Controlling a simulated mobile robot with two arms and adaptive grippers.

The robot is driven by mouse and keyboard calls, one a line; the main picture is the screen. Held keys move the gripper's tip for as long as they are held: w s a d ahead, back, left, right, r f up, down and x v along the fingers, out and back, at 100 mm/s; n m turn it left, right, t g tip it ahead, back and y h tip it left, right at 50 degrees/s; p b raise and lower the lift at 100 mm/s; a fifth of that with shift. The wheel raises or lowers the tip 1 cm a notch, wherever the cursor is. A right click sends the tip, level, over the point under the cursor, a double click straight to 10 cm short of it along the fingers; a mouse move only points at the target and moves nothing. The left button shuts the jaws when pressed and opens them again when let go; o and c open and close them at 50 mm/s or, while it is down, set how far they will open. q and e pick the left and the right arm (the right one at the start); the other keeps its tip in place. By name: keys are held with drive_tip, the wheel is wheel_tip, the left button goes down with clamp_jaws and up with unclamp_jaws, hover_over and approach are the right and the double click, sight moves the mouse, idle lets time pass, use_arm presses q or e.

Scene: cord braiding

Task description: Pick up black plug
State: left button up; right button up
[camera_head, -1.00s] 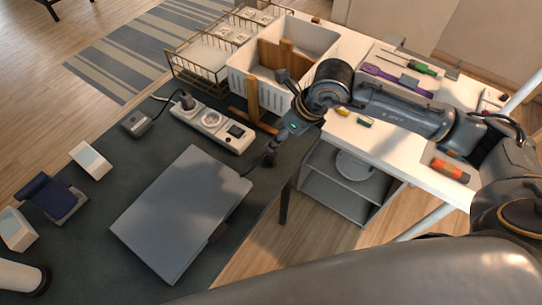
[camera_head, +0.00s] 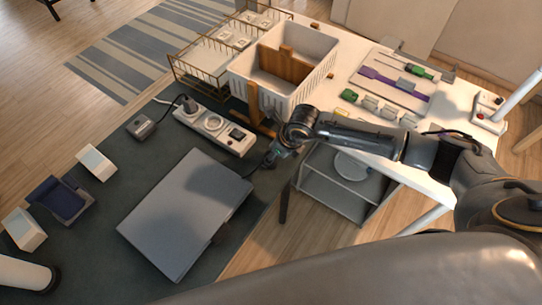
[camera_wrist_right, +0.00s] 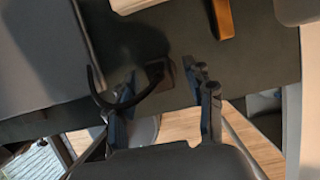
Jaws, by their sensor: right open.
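My right gripper (camera_head: 268,160) is low over the dark mat, beside the far right corner of the grey laptop (camera_head: 185,210). In the right wrist view its two fingers (camera_wrist_right: 163,88) are apart. A black cord (camera_wrist_right: 93,88) curves from the laptop side past the left finger. Its end, a small dark piece (camera_wrist_right: 156,72) that looks like the black plug, lies in the gap between the fingers, not clamped. In the head view the gripper hides this end. Another dark plug (camera_head: 189,103) sits in the left socket of the white power strip (camera_head: 214,128). My left gripper is not in view.
A white table (camera_head: 345,75) with tools is to the right. A grey adapter (camera_head: 141,125) and a blue holder (camera_head: 62,200) are on the mat's left side.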

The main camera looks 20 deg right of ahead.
drive_tip(key=shift+x, duration=0.8)
drive_tip(key=shift+c, duration=0.4)
clamp_jaws()
drive_tip(key=shift+r, duration=0.15)
